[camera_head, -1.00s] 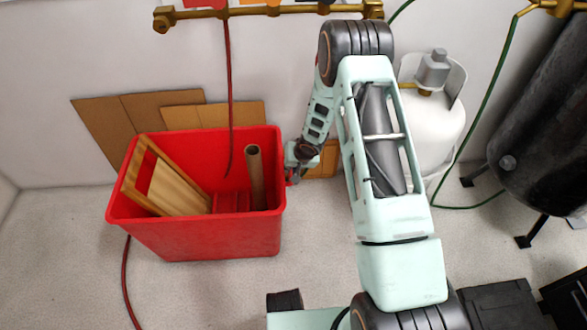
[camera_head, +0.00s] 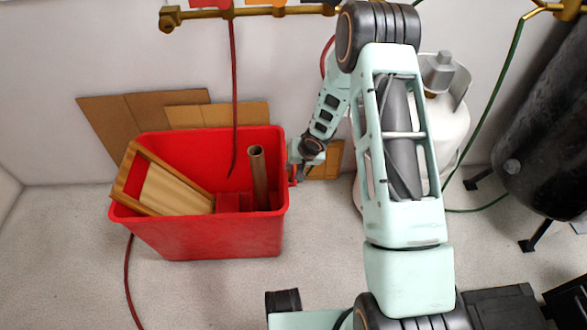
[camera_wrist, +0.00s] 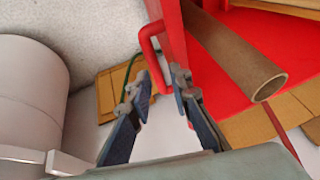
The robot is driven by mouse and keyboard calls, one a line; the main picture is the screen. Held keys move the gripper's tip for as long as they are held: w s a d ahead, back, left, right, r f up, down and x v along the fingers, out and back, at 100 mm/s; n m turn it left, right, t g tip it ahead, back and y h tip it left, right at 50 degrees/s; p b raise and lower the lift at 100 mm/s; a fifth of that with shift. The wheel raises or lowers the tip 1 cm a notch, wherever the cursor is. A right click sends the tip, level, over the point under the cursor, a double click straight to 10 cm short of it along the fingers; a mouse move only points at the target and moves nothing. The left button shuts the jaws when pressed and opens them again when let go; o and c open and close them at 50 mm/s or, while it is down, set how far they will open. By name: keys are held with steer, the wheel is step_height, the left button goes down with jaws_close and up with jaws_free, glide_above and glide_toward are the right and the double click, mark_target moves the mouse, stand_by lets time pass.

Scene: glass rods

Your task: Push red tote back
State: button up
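The red tote (camera_head: 205,240) stands upright on the floor near the back wall, in the left half of the head view. My gripper (camera_head: 295,178) is low at the tote's right side, partly hidden by my arm. In the wrist view, the tote's red loop handle (camera_wrist: 146,47) sits between the fingers of my gripper (camera_wrist: 161,78). The fingers are apart, with space around the handle. Contact with the handle cannot be told.
Cardboard sheets (camera_head: 130,112) lean on the wall behind the tote. A white gas cylinder (camera_head: 445,120) and a dark tank (camera_head: 550,130) stand to the right. A red hose (camera_head: 128,290) lies on the floor at left.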

steer(key=v, duration=0.8)
steer(key=shift+d, duration=0.1)
